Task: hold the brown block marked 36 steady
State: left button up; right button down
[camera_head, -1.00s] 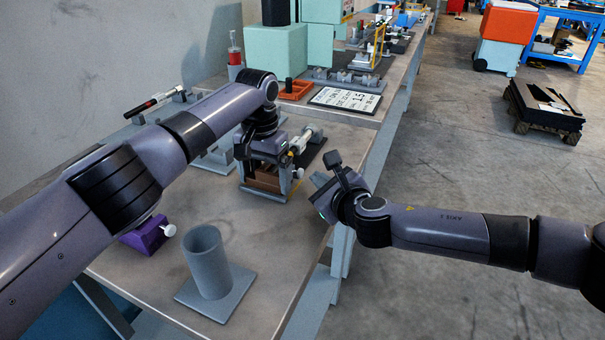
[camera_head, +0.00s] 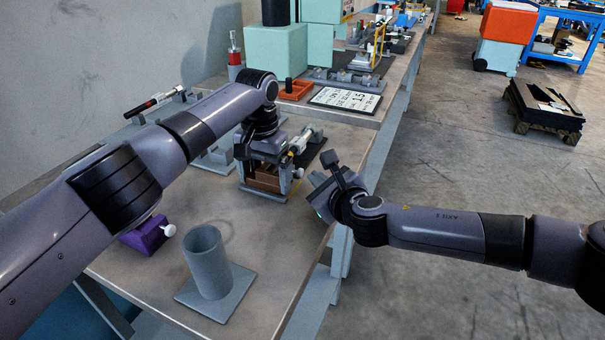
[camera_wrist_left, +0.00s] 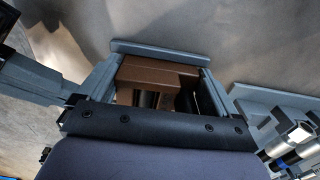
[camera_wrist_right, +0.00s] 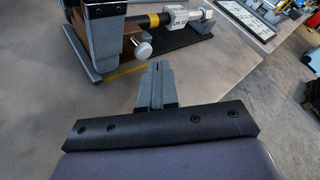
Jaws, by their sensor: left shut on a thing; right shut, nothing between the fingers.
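No number can be read on the block. My right gripper (camera_wrist_right: 157,78) is shut and empty, its fingers together above the bench edge. In the head view, the right gripper (camera_head: 322,200) is apart from the block, to its right.
A white-knobbed clamp (camera_wrist_right: 141,49) and a cylinder device (camera_wrist_right: 175,17) on a dark plate stand beside the block. A grey tube on a square base (camera_head: 208,262) and a purple block (camera_head: 148,236) stand nearer. Bare bench lies between tube and frame.

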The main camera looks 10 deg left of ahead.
jog(key=shift+w+a, duration=0.2)
jog(key=shift+a, duration=0.65)
dwell(0.9)
pick_arm(q)
jog(key=shift+d, duration=0.1)
pick_arm(e)
jog(key=shift+d, duration=0.1)
jog(key=shift+s+d, duration=0.3)
jog(key=shift+d, duration=0.65)
jog(key=shift+d, duration=0.1)
jog(key=d, duration=0.2)
jog(key=s+d, duration=0.1)
jog(key=d, duration=0.1)
jog(key=shift+s+d, duration=0.2)
jog(key=shift+d, duration=0.15)
pick_arm(q)
jog(key=shift+f, duration=0.1)
dwell(0.3)
jog(key=o, duration=1.5)
